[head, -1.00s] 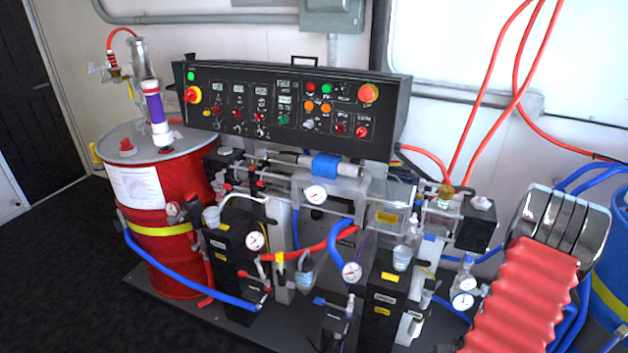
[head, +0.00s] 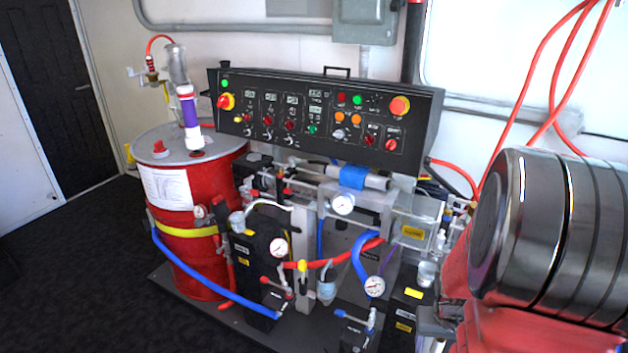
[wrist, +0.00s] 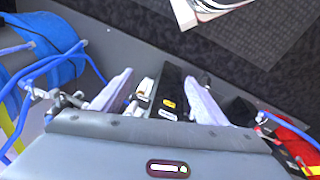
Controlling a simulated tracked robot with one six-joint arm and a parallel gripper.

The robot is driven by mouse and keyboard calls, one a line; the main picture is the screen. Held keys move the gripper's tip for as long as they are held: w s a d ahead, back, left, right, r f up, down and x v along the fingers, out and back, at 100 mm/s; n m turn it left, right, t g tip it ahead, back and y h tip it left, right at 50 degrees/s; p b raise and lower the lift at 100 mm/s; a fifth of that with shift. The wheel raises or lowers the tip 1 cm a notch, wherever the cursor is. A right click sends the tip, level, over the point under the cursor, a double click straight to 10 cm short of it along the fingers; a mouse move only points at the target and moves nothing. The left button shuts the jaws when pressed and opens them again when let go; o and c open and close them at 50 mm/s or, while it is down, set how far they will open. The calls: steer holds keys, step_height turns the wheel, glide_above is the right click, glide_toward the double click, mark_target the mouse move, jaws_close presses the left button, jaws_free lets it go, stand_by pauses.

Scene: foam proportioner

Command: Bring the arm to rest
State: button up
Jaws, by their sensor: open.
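My arm (head: 545,235) fills the right side of the head view, with a dark polished metal joint and a red sleeve below it. My gripper (wrist: 158,95) shows in the wrist view, with two pale lavender fingers spread wide apart. Nothing is held between the fingers. Beyond the gap is a black pump block (wrist: 170,90) with yellow and white labels, apart from or below the fingers; the exact distance I cannot tell. The gripper is not visible in the head view.
The proportioner's control panel (head: 315,112) stands above gauges, hoses and valves. A red drum (head: 187,240) stands at its left. A blue drum (wrist: 50,40) with hoses is at the left of the wrist view. Dark floor (head: 80,270) is open at the left.

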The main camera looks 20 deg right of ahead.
steer(key=w+a+r+n+t+y, duration=0.1)
steer(key=a+r+n+t, duration=0.1)
steer(key=a+r, duration=1)
steer(key=a+r+n+t, duration=0.3)
steer(key=a+r, duration=0.9)
steer(key=a, duration=0.5)
steer(key=shift+w+r+n+y, duration=0.2)
steer(key=shift+w+n+y, duration=0.2)
steer(key=shift+n, duration=0.4)
